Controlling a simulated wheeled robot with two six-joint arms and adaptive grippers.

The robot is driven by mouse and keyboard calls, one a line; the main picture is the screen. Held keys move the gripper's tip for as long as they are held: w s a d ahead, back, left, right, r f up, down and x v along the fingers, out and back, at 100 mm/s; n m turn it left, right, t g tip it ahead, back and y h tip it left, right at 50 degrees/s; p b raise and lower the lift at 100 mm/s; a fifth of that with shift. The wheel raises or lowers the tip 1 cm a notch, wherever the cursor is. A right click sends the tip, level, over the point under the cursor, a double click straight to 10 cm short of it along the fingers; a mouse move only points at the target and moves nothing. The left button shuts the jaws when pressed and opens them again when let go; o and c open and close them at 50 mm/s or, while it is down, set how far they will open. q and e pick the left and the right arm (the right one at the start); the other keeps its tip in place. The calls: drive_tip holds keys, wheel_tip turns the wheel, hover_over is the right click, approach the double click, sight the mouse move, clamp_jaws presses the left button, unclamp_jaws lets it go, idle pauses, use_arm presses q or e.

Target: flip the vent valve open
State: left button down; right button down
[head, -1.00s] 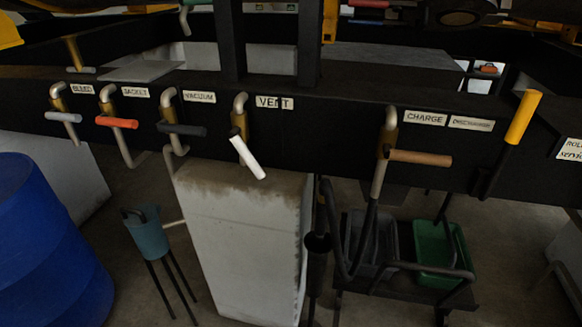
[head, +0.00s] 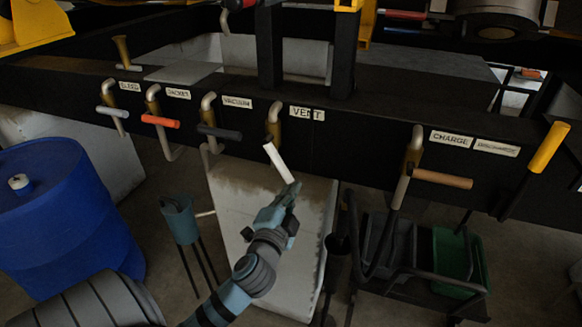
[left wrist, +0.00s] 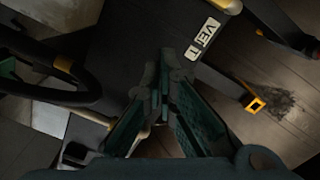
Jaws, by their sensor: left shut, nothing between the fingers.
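The vent valve has a white handle (head: 278,162) that slants down to the right, below a bent pipe with a brass body (head: 274,130). The VENT label (head: 307,113) is on the dark beam beside it, and it also shows in the left wrist view (left wrist: 203,38). My left gripper (head: 292,190) is shut and empty, its tips at the handle's lower end; I cannot tell whether they touch it. In the left wrist view the fingers (left wrist: 165,58) are together, pointing toward the beam, and I cannot make out the white handle there. My right gripper is not in view.
Similar valves with grey (head: 112,111), orange (head: 160,121) and dark (head: 220,132) handles are to the left, a tan one (head: 443,178) to the right. A blue drum (head: 60,220) stands left. A white block (head: 232,200) is below; a cart with a green bin (head: 460,262) stands right.

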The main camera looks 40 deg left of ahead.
sight(289, 173)
use_arm(q)
drive_tip(key=w+a+f, duration=0.2)
drive_tip(key=w+a, duration=0.5)
drive_tip(key=w, duration=0.1)
drive_tip(key=shift+w+f+b, duration=0.3)
drive_tip(key=shift+f+b, duration=0.05)
drive_tip(key=shift+f, duration=0.05)
drive_tip(key=shift+a+f+m, duration=0.2)
drive_tip(key=shift+m, duration=0.1)
